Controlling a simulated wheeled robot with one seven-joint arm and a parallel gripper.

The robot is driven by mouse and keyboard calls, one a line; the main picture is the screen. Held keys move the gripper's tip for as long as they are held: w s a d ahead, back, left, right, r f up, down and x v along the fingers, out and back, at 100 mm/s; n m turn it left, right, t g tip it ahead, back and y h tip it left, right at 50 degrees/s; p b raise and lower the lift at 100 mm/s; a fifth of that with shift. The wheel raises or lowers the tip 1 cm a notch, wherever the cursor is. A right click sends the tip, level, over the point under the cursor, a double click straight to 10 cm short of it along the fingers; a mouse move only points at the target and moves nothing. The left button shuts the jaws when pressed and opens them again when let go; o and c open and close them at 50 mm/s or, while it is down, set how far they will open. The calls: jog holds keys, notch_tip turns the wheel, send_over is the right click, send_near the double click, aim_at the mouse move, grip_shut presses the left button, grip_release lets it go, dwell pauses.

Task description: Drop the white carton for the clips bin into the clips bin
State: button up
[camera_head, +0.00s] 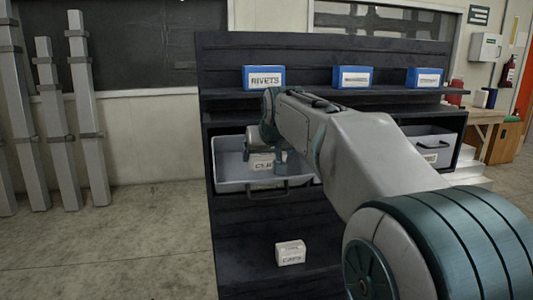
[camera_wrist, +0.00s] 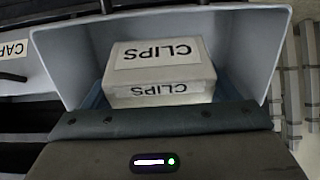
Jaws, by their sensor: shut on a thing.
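The white carton labelled CLIPS (camera_wrist: 160,70) fills the middle of the wrist view, with its labels upside down there. My gripper (camera_wrist: 160,122) is shut on it; the fingertips are mostly hidden. In the head view, my gripper (camera_head: 278,160) points down over the grey clips bin (camera_head: 229,170), and part of the carton (camera_head: 260,161) shows beside a finger. The bin's pale walls (camera_wrist: 78,55) surround the carton in the wrist view. The bin is pulled out of the rack. I cannot tell how far the carton is above the bin's floor.
The dark rack (camera_head: 300,55) has several blue boxes on its top shelf, including one labelled RIVETS (camera_head: 264,77). Another grey bin (camera_head: 432,143) sits at the right. A white carton labelled CAPS (camera_head: 290,253) lies low on the rack. Floor is clear at left, before upright metal beams (camera_head: 88,110).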

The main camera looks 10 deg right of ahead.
jog(key=o, duration=0.9)
jog(key=shift+o, duration=0.2)
jog(key=p+v, duration=0.2)
jog(key=v, duration=1.2)
jog(key=shift+p, duration=0.3)
jog(key=s+f+g+p, duration=0.3)
jog(key=s+f+p, duration=0.2)
jog(key=s+p, duration=0.5)
jog(key=s+f+g+p, duration=0.3)
jog(key=s+f+p, duration=0.2)
jog(key=s+p, duration=0.5)
jog(key=shift+s, duration=0.5)
